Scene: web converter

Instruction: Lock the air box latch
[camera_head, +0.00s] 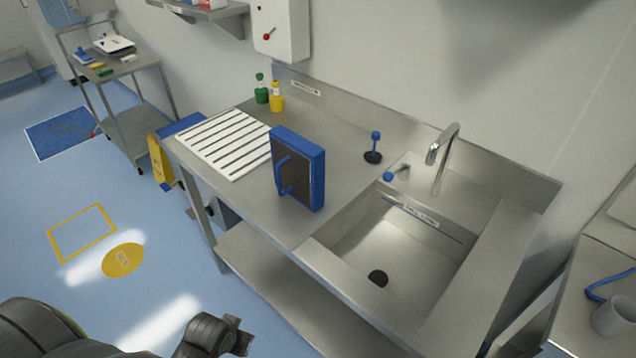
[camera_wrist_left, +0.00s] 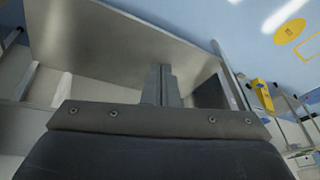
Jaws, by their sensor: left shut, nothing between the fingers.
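A blue upright box (camera_head: 313,165) with a dark front panel and a blue handle (camera_head: 283,176) stands on the steel counter. A pale box (camera_head: 290,38) with red knobs is on the wall behind. I cannot tell which of these is the air box, and no latch is clearly visible. My left gripper (camera_head: 241,343) is low at the bottom edge of the head view, in front of the counter and apart from both boxes. In the left wrist view its fingers (camera_wrist_left: 160,84) are together and empty, with a steel surface beyond them. My right gripper is out of view.
The counter has a white slatted rack (camera_head: 222,142), green (camera_head: 261,92) and yellow (camera_head: 277,99) bottles, and a sink (camera_head: 400,255) with a faucet (camera_head: 440,155). A lower shelf (camera_head: 260,265) runs underneath. The blue floor at left is open near a yellow sign (camera_head: 160,162).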

